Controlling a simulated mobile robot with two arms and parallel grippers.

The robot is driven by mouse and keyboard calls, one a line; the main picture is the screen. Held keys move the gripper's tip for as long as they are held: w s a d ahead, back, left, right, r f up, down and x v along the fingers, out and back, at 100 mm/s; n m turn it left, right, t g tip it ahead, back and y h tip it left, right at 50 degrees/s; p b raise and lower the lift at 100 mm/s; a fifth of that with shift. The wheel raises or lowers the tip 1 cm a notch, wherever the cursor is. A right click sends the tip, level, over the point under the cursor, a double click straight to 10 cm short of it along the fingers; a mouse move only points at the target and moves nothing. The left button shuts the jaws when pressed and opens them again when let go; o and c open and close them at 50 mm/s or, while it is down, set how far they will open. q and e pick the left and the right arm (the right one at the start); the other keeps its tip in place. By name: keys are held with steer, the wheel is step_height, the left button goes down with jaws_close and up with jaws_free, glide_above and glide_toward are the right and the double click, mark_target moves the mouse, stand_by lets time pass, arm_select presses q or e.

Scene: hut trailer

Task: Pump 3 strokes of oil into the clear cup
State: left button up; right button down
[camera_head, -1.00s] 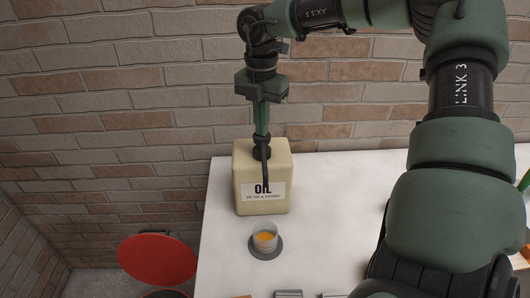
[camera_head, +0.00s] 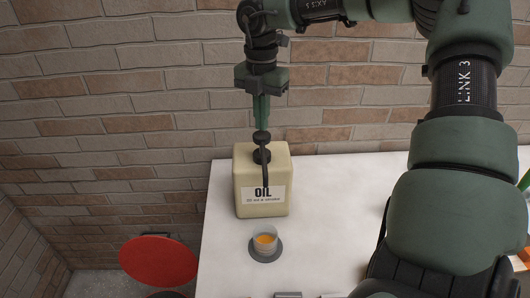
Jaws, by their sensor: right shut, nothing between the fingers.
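The cream oil container (camera_head: 247,205), labelled OIL, stands upright near the left end of the white table. Its black pump (camera_head: 262,139) rises from the top, and the spout bends down over the front face. The clear cup (camera_head: 265,237) stands on a dark round coaster (camera_head: 262,256) in front of the container and holds some orange-amber liquid. My right gripper (camera_head: 261,126) points straight down, shut and empty, with its fingertips at the top of the pump head. My left gripper is not in view.
The white table (camera_head: 325,220) has free room right of the container and cup. A brick wall (camera_head: 130,100) stands close behind. A red round seat (camera_head: 158,260) is left of the table. A green and orange item (camera_head: 525,185) shows at the right edge.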

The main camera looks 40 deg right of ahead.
mark_target(262, 134)
steer(key=shift+f, duration=0.2)
steer(key=shift+f+b, duration=2.25)
steer(key=shift+b, duration=0.05)
steer(key=shift+r, duration=0.25)
steer(key=shift+r+p, duration=1.35)
steer(key=shift+r, duration=0.85)
steer(key=shift+f, duration=0.1)
